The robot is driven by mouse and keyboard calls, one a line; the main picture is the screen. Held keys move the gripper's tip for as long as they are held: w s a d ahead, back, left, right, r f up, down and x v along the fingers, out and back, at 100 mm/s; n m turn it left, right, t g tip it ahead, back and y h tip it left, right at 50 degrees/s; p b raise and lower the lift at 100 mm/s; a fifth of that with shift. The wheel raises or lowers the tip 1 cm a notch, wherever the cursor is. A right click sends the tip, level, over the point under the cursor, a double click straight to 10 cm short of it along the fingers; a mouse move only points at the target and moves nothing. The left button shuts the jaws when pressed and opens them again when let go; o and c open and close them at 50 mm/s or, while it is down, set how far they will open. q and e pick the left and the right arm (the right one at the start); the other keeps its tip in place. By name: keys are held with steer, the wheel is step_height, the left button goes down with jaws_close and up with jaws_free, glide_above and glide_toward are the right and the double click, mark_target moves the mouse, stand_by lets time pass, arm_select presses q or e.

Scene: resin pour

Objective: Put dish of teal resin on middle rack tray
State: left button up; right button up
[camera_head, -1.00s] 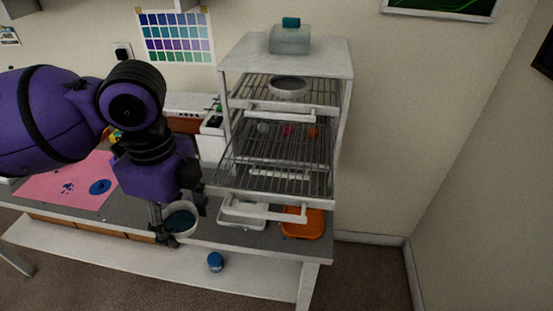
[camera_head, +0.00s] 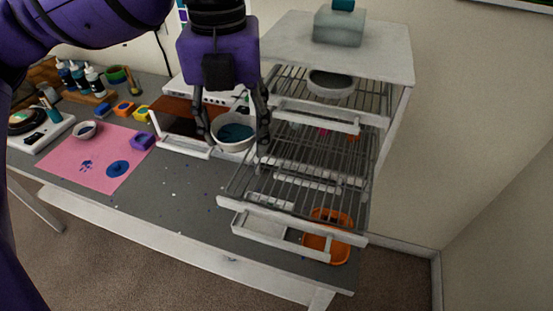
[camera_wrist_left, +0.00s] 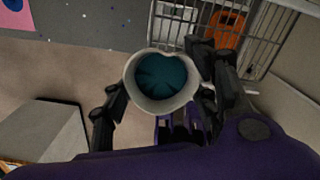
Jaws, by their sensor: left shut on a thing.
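The dish of teal resin (camera_head: 234,132) is a white round dish with dark teal liquid inside. It also shows in the left wrist view (camera_wrist_left: 162,78). My left gripper (camera_head: 234,128) is shut on it, with a finger on each side, and holds it roughly upright. The dish is in the air at the left of the drying rack (camera_head: 393,125), close to the left edge of the middle rack tray (camera_head: 310,188). This wire tray is pulled out toward me. I cannot tell the exact height of the dish above it. My right gripper is not in view.
A grey dish (camera_head: 331,84) sits on the upper wire tray. A clear container (camera_head: 338,27) stands on the rack top. An orange tray (camera_head: 327,237) lies under the wire tray. A pink mat (camera_head: 90,155) and paint bottles (camera_head: 80,77) are at left.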

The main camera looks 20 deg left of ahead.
arm_select(q)
glide_above(272, 173)
steer(key=f, duration=0.5)
steer(key=shift+s+a+f, duration=0.1)
steer(key=shift+s+a, duration=0.3)
steer(key=shift+w+d+f+b, duration=0.1)
steer(key=shift+f+b, duration=0.05)
steer(key=shift+b, duration=0.15)
steer(key=shift+w+d+f, duration=0.15)
steer(key=shift+f, duration=0.1)
steer(key=f, duration=0.3)
steer(key=shift+w+d+f, duration=0.15)
steer(key=shift+d, duration=0.1)
steer(key=shift+f, duration=0.1)
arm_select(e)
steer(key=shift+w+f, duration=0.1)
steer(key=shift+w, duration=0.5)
arm_select(q)
steer(key=shift+f, duration=0.15)
steer(key=o, duration=1.2)
